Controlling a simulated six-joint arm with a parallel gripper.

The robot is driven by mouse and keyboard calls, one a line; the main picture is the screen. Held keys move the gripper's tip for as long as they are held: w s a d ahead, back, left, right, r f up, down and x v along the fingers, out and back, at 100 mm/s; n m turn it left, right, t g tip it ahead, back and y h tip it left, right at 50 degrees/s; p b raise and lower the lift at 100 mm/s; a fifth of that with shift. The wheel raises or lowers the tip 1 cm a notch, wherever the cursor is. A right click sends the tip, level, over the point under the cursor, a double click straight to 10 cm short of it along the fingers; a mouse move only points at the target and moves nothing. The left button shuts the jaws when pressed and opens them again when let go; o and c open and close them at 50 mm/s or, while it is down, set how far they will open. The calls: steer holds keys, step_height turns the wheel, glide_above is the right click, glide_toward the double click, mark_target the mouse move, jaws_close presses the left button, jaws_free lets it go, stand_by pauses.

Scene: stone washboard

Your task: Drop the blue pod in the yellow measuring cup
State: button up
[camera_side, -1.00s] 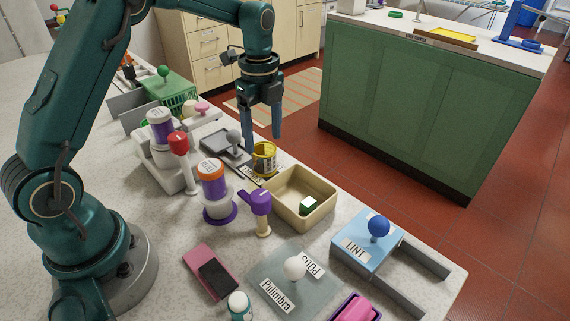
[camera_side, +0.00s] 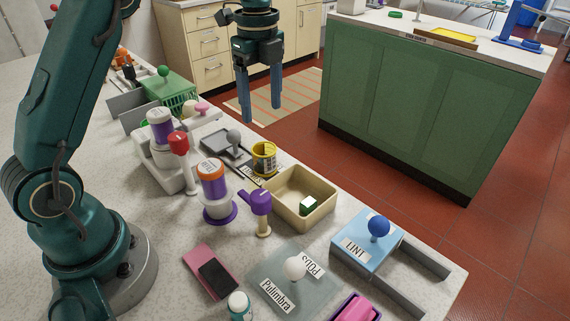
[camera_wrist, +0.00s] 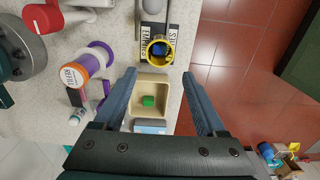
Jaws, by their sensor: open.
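The yellow measuring cup (camera_side: 264,158) stands on the counter beside the cream bin. In the wrist view, the yellow cup (camera_wrist: 157,50) has the blue pod (camera_wrist: 158,48) inside it. The pod is hidden in the side view. My gripper (camera_side: 262,115) is open and empty, raised above the counter and apart from the cup. In the wrist view, my gripper's fingers (camera_wrist: 165,100) are spread wide, with the cream bin visible below between them.
The cream bin (camera_side: 322,217) holds a green-and-white block (camera_side: 308,204). A purple-and-orange container (camera_side: 212,180), a purple scoop-like piece (camera_side: 259,202) and a grey tray (camera_side: 222,146) stand near the cup. A blue LINT box (camera_side: 352,247) is at the right. The floor lies beyond the counter edge.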

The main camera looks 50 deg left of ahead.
steer(key=s+d+r+n+t, duration=0.3)
steer(key=s+d+r+t, duration=0.1)
steer(key=s+r, duration=0.5)
steer(key=s+d+f+n+t, duration=0.1)
steer(key=s+f+n, duration=0.6)
steer(key=n, duration=0.8)
steer(key=s+d, duration=0.1)
steer(key=s, duration=0.1)
steer(key=shift+s+t, duration=0.3)
